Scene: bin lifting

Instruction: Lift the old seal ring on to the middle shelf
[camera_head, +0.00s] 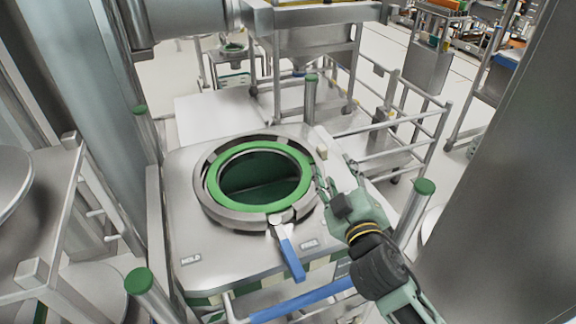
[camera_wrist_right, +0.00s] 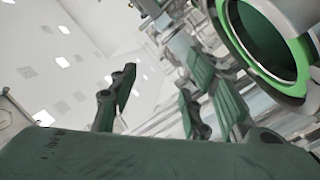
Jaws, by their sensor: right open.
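The green seal ring (camera_head: 213,187) sits in the round metal clamp collar (camera_head: 232,218) on top of the steel bin, around a dark opening. In the right wrist view the green ring (camera_wrist_right: 290,88) shows at the upper right. My right gripper (camera_head: 338,170) is open and empty, just to the right of the collar, its fingers near the collar's right edge. In the wrist view its two green fingers (camera_wrist_right: 165,100) stand apart with nothing between them. The clamp has a blue-handled lever (camera_head: 291,259) at the front. My left gripper is not in view.
Green-capped posts (camera_head: 424,187) stand at the bin's corners, one close to my right arm. A blue push bar (camera_head: 300,300) runs along the front. A steel cart with rails (camera_head: 385,150) is behind right. A rack (camera_head: 90,200) stands at the left.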

